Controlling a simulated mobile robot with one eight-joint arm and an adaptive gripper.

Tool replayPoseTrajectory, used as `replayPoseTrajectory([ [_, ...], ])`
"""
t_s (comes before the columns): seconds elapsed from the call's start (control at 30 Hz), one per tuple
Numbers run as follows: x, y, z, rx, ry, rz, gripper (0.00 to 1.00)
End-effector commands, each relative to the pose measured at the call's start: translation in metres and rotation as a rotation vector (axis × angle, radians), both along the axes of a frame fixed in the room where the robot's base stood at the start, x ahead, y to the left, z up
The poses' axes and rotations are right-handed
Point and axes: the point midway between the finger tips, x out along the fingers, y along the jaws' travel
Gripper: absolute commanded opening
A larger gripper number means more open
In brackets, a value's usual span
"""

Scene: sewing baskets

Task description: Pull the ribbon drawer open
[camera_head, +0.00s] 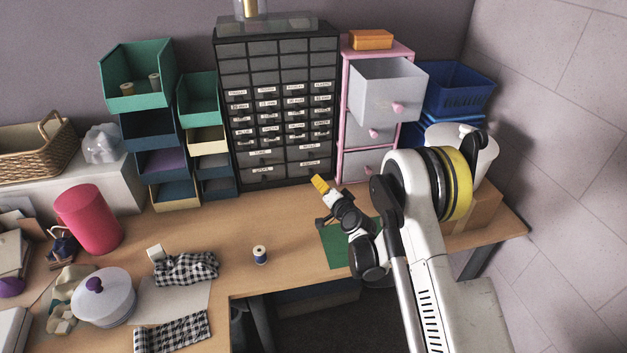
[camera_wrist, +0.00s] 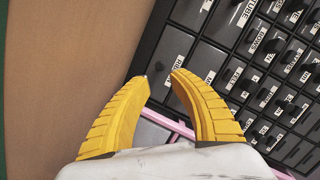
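The black drawer cabinet (camera_head: 284,100) stands against the back wall. Its bottom right wide drawer (camera_head: 309,168) looks shut. In the wrist view that drawer front (camera_wrist: 181,66) bears a white label (camera_wrist: 206,77) that seems to read RIBBON, tilted and small. A dark knob (camera_wrist: 158,66) shows just beyond my fingertips. My gripper (camera_head: 319,183) is in front of the cabinet's lower right corner, low over the table. In the wrist view its yellow fingers (camera_wrist: 160,77) are apart with nothing held. Whether they touch the knob I cannot tell.
A pink drawer unit (camera_head: 345,110) stands right of the cabinet, its top drawer (camera_head: 380,92) pulled out. A green mat (camera_head: 335,246) lies under my arm. A blue thread spool (camera_head: 260,256) stands on the table (camera_head: 220,230). The table before the cabinet is mostly clear.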

Motion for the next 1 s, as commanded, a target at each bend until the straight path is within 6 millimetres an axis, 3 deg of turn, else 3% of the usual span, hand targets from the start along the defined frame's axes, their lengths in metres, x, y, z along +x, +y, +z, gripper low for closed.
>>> replayPoseTrajectory([
  [0.2,0.040,0.019,-0.014,-0.001,0.000,0.001,0.26],
  [0.4,0.067,0.032,-0.019,-0.002,-0.001,0.000,0.26],
  [0.83,0.078,0.036,-0.019,-0.002,0.000,0.000,0.26],
  [0.93,0.078,0.036,-0.020,-0.002,0.000,0.000,0.00],
  [1.0,0.077,0.036,-0.020,-0.002,0.000,0.000,0.00],
])
